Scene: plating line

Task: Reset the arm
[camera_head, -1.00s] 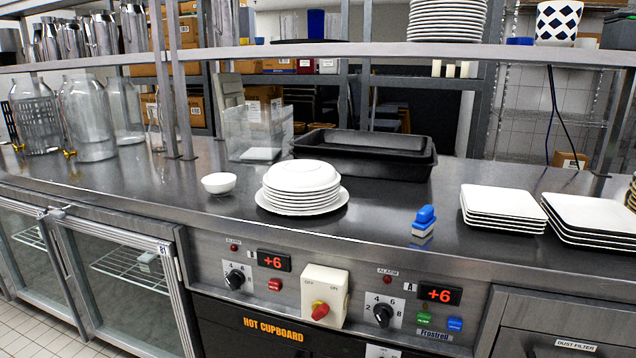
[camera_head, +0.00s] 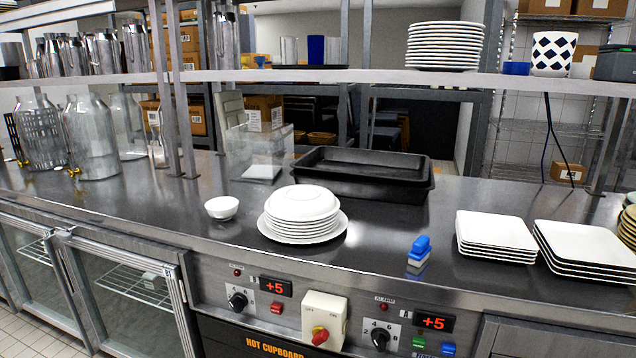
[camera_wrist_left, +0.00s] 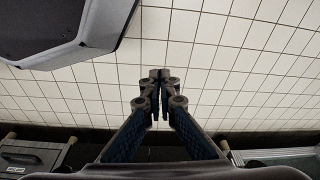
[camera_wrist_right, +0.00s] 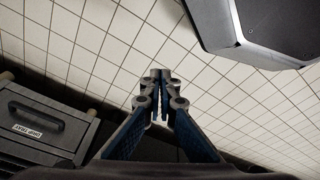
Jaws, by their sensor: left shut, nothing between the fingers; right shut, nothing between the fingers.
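My left gripper (camera_wrist_left: 160,76) shows in the left wrist view. Its fingertips meet and nothing is between them; pale floor tiles lie behind it. My right gripper (camera_wrist_right: 160,76) shows in the right wrist view, also shut and empty, over the tiled floor. Neither gripper nor arm shows in the head view, and both are clear of the things on the counter.
The steel counter (camera_head: 150,205) carries a round plate stack (camera_head: 303,212), a white bowl (camera_head: 221,208), black trays (camera_head: 360,175), a blue-topped item (camera_head: 419,250) and square plates (camera_head: 496,233). A shelf (camera_head: 300,76) runs above. A drawer unit (camera_wrist_right: 45,125) is at the left in the right wrist view.

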